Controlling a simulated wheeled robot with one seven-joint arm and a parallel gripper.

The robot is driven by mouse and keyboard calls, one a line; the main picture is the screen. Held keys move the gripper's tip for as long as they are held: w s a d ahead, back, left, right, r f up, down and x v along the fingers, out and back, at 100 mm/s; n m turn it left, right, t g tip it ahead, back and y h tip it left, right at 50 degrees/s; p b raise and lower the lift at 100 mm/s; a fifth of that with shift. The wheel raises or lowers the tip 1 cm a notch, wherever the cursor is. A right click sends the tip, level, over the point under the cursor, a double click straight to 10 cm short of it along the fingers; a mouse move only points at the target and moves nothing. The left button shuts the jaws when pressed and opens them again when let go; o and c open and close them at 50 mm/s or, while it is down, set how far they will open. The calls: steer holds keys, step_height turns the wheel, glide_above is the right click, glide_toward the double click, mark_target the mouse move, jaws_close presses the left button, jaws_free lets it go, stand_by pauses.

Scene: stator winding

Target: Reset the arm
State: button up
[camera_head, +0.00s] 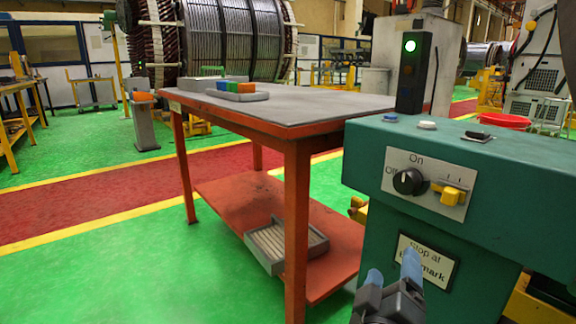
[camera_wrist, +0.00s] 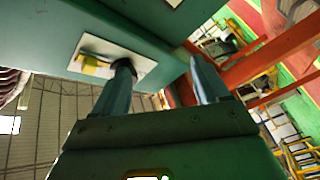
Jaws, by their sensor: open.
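My gripper (camera_head: 391,275) is low at the bottom right of the head view, in front of the green control cabinet (camera_head: 480,158). Its two blue fingertips are apart, with nothing between them that I can make out. In the wrist view my gripper (camera_wrist: 163,82) also shows its two fingers spread. The black rotary knob (camera_head: 407,181) and yellow switch (camera_head: 453,196) sit on a metal plate above my gripper. In the wrist view the knob (camera_wrist: 124,64) shows close behind the left finger; I cannot tell whether they touch.
An orange table (camera_head: 297,146) with a grey top stands left of the cabinet. It bears a tray of coloured blocks (camera_head: 238,88); a grey tray (camera_head: 285,244) lies on its lower shelf. A signal tower (camera_head: 410,70) shows green. Green floor lies open at left.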

steer(key=s+f+g+y, duration=0.2)
steer(key=s+f+y, duration=0.5)
steer(key=s+f, duration=0.9)
steer(key=s+d+r+m+y, duration=0.1)
steer(key=s+r, duration=0.1)
steer(key=s, duration=0.8)
steer(key=s+d+r+m+y, duration=0.1)
steer(key=s+r+m, duration=0.1)
steer(key=s, duration=0.7)
steer(key=s+d+r+m+p, duration=0.1)
steer(key=s+d+r+m, duration=0.1)
steer(key=s+r, duration=0.4)
step_height(320, 180, up, 29)
steer(key=p, duration=2.9)
steer(key=shift+w+a+h, duration=0.2)
steer(key=shift+h, duration=0.2)
